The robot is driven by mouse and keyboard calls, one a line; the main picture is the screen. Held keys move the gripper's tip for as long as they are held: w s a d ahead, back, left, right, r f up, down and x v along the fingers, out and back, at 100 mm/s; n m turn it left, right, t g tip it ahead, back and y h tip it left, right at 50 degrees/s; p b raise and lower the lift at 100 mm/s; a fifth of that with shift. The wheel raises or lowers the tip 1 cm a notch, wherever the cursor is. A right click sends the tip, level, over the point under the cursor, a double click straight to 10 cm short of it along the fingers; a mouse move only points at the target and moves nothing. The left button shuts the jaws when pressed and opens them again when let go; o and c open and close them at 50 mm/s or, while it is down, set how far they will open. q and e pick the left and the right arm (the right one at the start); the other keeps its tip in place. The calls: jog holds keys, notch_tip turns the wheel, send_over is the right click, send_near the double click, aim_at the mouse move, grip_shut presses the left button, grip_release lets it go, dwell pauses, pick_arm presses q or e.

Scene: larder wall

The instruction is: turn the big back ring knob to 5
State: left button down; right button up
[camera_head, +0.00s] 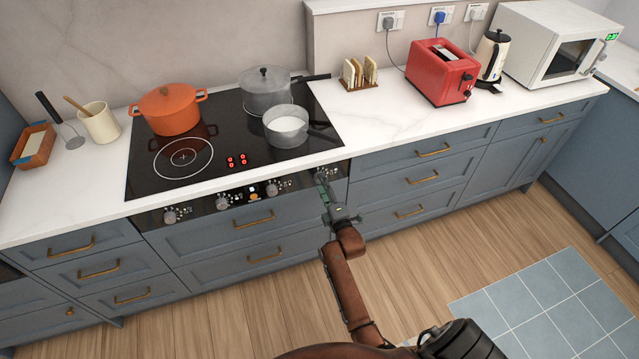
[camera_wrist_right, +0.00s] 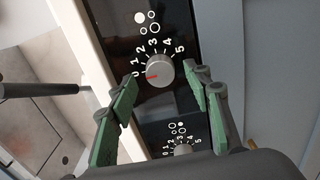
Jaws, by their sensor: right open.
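A round grey knob (camera_wrist_right: 159,72) sits on the black control panel, with a white 0 to 5 scale. Its red mark points at about 0. A printed sign of several circles, one filled white, stands by its scale. My right gripper (camera_head: 324,192) is at the right end of the panel. In the right wrist view its open green-padded fingers (camera_wrist_right: 163,82) stand on either side of this knob, with visible gaps and nothing held. The gripper largely hides this knob in the head view. A second knob (camera_wrist_right: 183,150) shows lower down. My left gripper is not in view.
The black hob (camera_head: 140,180) carries an orange pot (camera_head: 170,112), a lidded grey pot (camera_head: 266,97) and a saucepan (camera_head: 285,130). More knobs (camera_head: 222,202) line the panel to the left. Drawers with brass handles (camera_head: 265,256) lie below. The floor in front is clear.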

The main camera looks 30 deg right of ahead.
jog(key=shift+x, duration=1.25)
jog(key=shift+c, duration=0.5)
jog(key=c, duration=0.9)
jog(key=shift+a, duration=0.15)
jog(key=shift+c, duration=0.8)
jog(key=shift+o, duration=0.2)
